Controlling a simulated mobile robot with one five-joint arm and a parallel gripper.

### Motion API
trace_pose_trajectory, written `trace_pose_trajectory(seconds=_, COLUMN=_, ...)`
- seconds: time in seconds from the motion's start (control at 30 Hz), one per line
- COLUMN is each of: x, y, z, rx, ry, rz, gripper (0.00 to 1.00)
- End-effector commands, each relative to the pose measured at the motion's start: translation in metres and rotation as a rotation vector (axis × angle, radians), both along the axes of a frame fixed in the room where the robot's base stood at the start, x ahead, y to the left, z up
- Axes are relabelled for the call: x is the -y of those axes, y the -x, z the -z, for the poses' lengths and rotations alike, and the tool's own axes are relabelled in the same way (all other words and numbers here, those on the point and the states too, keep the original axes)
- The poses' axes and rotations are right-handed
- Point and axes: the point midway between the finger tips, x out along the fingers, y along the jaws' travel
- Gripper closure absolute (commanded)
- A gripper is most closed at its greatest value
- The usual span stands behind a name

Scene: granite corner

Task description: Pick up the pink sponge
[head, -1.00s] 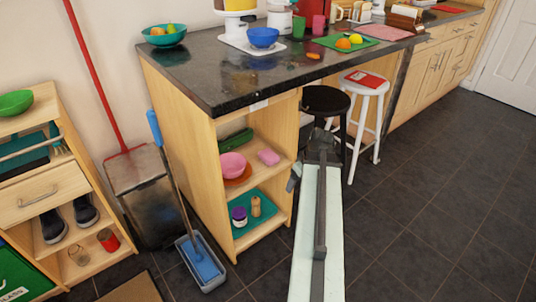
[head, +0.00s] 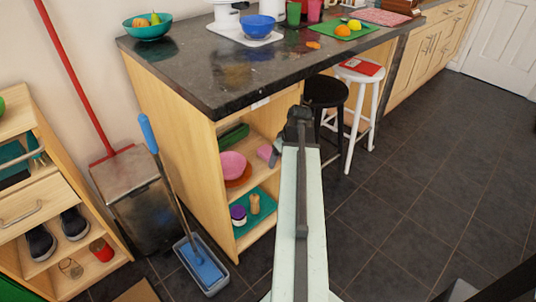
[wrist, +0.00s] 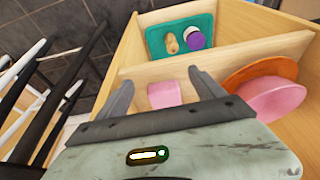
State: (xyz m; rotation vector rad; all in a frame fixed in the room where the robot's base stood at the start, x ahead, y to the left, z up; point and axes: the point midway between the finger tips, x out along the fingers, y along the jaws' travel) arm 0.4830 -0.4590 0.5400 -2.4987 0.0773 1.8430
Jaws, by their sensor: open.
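The pink sponge (head: 265,152) lies on the middle shelf of the wooden counter end, right of a pink bowl. My arm partly hides it in the head view. In the wrist view the sponge (wrist: 164,94) shows beyond and between the fingers of my gripper (wrist: 162,82). The gripper is open and empty, its two dark fingers spread apart. In the head view the gripper's end is mostly hidden behind my arm, beside the shelf opening. I cannot tell how far the fingers are from the sponge.
The pink bowl (wrist: 275,98) on an orange plate (wrist: 258,74) stands beside the sponge. The compartment below holds a teal tray (wrist: 157,40) with a purple-lidded jar (wrist: 194,39) and a wooden shaker. A black stool (head: 326,92) and a white stool (head: 358,74) stand right of the shelf.

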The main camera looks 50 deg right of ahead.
Motion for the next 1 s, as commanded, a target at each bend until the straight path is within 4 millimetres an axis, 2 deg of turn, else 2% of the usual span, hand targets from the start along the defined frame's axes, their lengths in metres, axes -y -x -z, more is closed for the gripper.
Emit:
trace_pose_trajectory(seconds=0.03, x=0.002, y=-0.007, z=0.000, rx=0.000, ry=0.000, rz=0.000, gripper=0.22)
trace_pose_trajectory(seconds=0.27, x=0.004, y=-0.014, z=0.000, rx=0.000, ry=-0.001, rz=0.005, gripper=0.22)
trace_pose_trajectory(seconds=0.57, x=0.009, y=-0.072, z=0.000, rx=0.000, ry=-0.001, rz=0.004, gripper=0.22)
trace_pose_trajectory(seconds=0.6, x=0.008, y=-0.071, z=0.012, rx=0.000, ry=-0.001, rz=0.006, gripper=0.22)
trace_pose_trajectory(seconds=0.63, x=0.007, y=-0.071, z=0.015, rx=0.000, ry=-0.001, rz=0.006, gripper=0.22)
trace_pose_trajectory(seconds=0.87, x=0.007, y=-0.071, z=0.012, rx=0.000, ry=-0.001, rz=0.007, gripper=0.22)
trace_pose_trajectory(seconds=1.0, x=0.007, y=-0.070, z=0.012, rx=0.000, ry=-0.001, rz=0.007, gripper=0.61)
